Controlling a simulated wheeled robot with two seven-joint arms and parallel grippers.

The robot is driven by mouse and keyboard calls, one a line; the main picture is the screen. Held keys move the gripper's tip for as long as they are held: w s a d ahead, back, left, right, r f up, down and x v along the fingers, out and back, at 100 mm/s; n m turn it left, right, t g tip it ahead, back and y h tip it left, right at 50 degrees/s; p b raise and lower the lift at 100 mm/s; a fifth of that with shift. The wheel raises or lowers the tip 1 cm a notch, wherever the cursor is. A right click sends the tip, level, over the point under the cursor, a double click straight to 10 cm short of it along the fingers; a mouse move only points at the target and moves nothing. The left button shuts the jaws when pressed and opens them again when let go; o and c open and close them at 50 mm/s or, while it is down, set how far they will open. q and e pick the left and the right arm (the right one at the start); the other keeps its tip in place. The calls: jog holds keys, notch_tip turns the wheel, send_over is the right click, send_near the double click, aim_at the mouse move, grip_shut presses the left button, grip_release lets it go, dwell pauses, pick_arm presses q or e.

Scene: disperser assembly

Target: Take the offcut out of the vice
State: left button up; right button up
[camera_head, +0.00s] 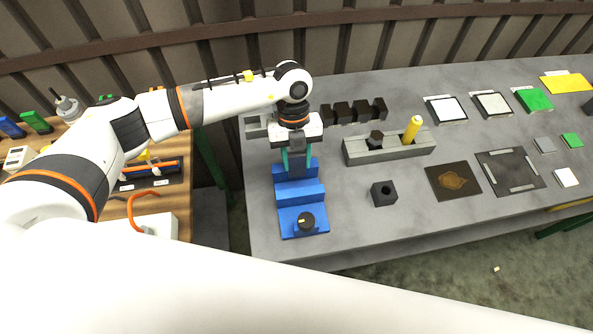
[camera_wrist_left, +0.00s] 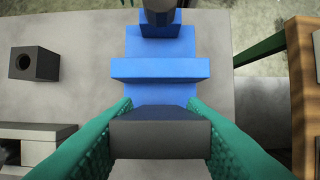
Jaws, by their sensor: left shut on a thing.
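The blue vice (camera_head: 300,195) stands near the left end of the grey table, with a dark knob (camera_head: 306,221) at its front. My left gripper (camera_head: 297,163) reaches down over the back of the vice. Its green fingers are shut on the offcut, a dark grey block (camera_wrist_left: 160,132), with one finger on each side in the left wrist view. The vice also shows in the wrist view (camera_wrist_left: 160,70), beyond the block. The gripper mostly hides the offcut in the head view. I cannot tell whether it still touches the vice jaws. My right gripper is not in view.
A dark block with a hole (camera_head: 384,193) stands right of the vice. Behind it is a grey holder (camera_head: 360,154) with a yellow cylinder (camera_head: 412,129). Several black blocks (camera_head: 342,112) are at the back. Bare table lies between the vice and holed block.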

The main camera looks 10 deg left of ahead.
pick_arm(q)
jog(key=shift+r+p, duration=0.7)
jog(key=shift+r, duration=0.45)
